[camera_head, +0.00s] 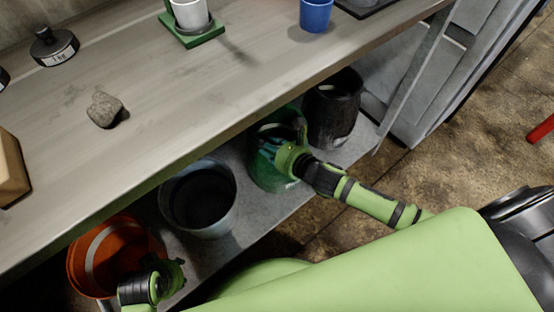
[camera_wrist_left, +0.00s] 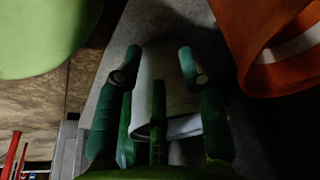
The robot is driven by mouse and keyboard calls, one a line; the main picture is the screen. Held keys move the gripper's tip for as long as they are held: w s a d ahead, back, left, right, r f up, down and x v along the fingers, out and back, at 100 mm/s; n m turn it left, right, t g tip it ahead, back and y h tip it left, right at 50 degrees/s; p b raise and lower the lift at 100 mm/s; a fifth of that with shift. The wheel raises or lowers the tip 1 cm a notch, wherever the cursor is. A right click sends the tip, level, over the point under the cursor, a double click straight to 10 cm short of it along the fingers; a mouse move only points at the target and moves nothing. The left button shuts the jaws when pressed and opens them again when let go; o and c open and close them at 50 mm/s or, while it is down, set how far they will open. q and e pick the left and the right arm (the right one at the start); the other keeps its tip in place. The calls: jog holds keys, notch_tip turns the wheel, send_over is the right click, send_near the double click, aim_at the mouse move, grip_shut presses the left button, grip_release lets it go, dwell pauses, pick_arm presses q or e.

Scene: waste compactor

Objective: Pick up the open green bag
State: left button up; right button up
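The green bag (camera_head: 268,176) stands upright on the low shelf under the counter, with its dark mouth facing up. The arm from the right reaches to it, and my right gripper (camera_head: 281,146) is at its upper rim, overlapping it. Whether the fingers are closed on the rim is too small to tell. My left gripper (camera_head: 172,274) is low at the left, in front of the orange bin and apart from the green bag. In the left wrist view its fingers (camera_wrist_left: 160,66) are spread, with nothing held between them.
On the low shelf stand an orange bin (camera_head: 88,262), a grey-white bin (camera_head: 225,215) and a black bin (camera_head: 333,115). The grey-white bin (camera_wrist_left: 175,85) is beyond the left fingers. The counter (camera_head: 150,125) overhangs the bins; a rock (camera_head: 104,110) and blue cup (camera_head: 316,14) rest on it.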

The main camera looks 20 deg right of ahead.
aim_at(257, 148)
jog(key=w+f, duration=0.1)
jog(key=w+a+f+b, duration=0.1)
jog(key=w+f+b, duration=0.1)
jog(key=shift+w+a, duration=0.35)
jog(key=shift+w+a+f, duration=0.1)
jog(key=shift+w+a, duration=0.05)
jog(key=shift+w, duration=0.15)
pick_arm(q)
notch_tip(257, 148, up, 6)
jog(key=shift+s, duration=0.15)
pick_arm(e)
grip_shut()
